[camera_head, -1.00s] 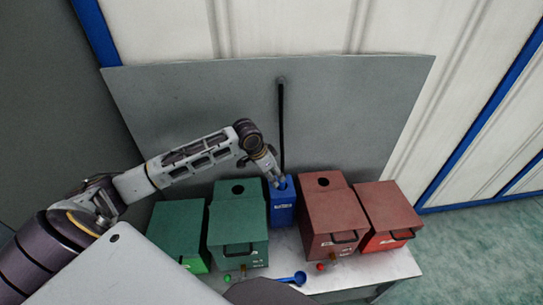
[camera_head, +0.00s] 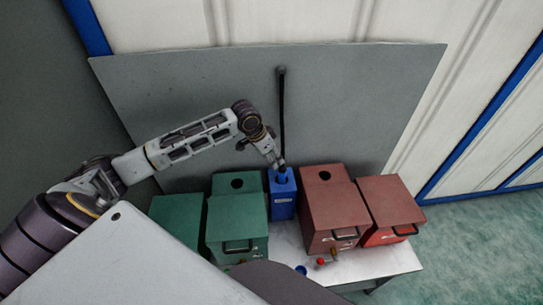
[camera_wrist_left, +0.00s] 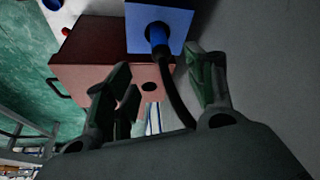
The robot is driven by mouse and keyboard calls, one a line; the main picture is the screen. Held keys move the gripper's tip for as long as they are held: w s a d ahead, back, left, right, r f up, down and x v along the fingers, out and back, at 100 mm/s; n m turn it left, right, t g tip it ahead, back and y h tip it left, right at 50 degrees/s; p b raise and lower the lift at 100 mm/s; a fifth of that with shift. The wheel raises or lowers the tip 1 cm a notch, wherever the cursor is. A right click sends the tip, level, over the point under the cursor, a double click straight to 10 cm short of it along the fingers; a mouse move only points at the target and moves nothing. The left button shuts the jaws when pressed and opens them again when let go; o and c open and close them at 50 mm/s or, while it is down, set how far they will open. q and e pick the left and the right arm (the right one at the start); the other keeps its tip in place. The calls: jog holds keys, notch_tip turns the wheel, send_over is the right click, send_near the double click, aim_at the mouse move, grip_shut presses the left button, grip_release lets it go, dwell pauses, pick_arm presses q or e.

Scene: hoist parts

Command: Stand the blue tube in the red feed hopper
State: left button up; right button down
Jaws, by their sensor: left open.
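A blue tube (camera_wrist_left: 158,37) stands in the round hole of a blue box (camera_wrist_left: 134,32) in my left wrist view. The blue box (camera_head: 284,205) stands between green and red boxes in the head view. My left gripper (camera_head: 280,165) is just above its top and hides part of the opening. In the wrist view the left gripper (camera_wrist_left: 160,85) is open, with the tube beyond its fingers and nothing visibly held. The red box with a round top hole (camera_head: 329,204), likely the red feed hopper, stands right of the blue box. My right gripper is not in view.
A black cord (camera_head: 282,120) hangs from a grey panel (camera_head: 200,85) and shows between my fingers. A second red box (camera_head: 388,200) stands right, and two green boxes (camera_head: 178,222) stand left. A small red knob (camera_head: 320,262) lies on the bench (camera_head: 375,264).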

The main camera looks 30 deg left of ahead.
aim_at(283, 166)
pick_arm(q)
jog(key=shift+x, duration=6.85)
jog(key=shift+c, duration=0.4)
jog(key=shift+a, duration=0.1)
grip_shut()
jog(key=shift+r+p, duration=2.9)
jog(key=shift+p, duration=0.45)
notch_tip(283, 166, up, 8)
